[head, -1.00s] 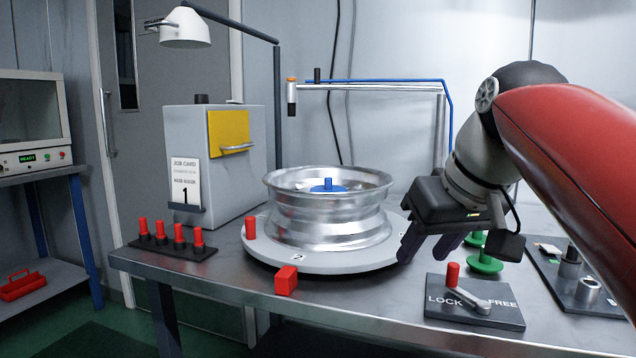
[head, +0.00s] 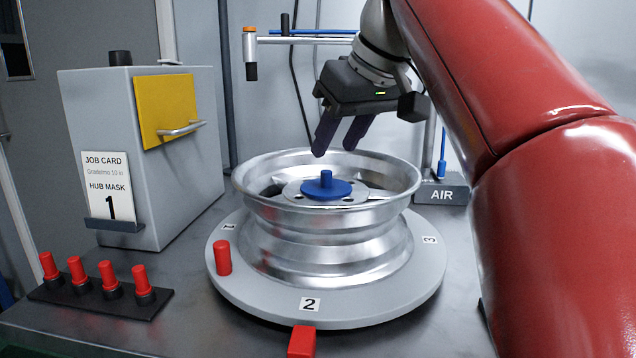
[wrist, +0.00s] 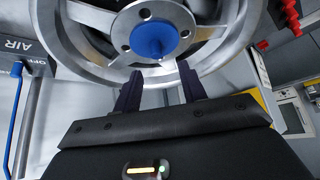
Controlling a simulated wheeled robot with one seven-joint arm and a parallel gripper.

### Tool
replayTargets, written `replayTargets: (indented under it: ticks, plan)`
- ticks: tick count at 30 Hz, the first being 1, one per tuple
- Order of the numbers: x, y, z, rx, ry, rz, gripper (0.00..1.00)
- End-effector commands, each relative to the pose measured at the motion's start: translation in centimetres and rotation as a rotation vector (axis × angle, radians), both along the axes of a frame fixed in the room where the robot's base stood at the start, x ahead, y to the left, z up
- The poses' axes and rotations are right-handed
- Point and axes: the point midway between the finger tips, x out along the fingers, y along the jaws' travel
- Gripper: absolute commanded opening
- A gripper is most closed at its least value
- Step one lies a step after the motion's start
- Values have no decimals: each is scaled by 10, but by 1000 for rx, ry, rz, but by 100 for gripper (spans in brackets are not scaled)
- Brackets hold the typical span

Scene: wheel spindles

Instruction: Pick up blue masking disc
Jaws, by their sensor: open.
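The blue masking disc (head: 325,190) lies on the hub at the centre of the silver wheel (head: 335,262), with its small knob pointing up. It also shows in the wrist view (wrist: 154,40), beyond my fingertips. My gripper (head: 337,150) is open and empty, with dark fingers pointing down above the rear part of the wheel rim. In the wrist view my two fingers (wrist: 160,80) are apart, with nothing between them, and the disc appears just past the gap. The gripper does not touch the disc.
A grey cabinet (head: 150,150) stands left, a rack of red pegs (head: 100,292) front left, and an AIR box (head: 442,192) at right.

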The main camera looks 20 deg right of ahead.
Motion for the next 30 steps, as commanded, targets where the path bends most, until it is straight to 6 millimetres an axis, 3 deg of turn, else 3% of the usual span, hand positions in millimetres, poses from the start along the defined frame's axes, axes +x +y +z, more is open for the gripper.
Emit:
replayTargets:
  ticks: [10, 20, 30]
  plan:
    - [22, 4, -45, 0, 1, 1, 42]
    - [27, 6, -50, -1, 0, -1, 42]
    - [26, 6, -50, 0, 0, 0, 0]
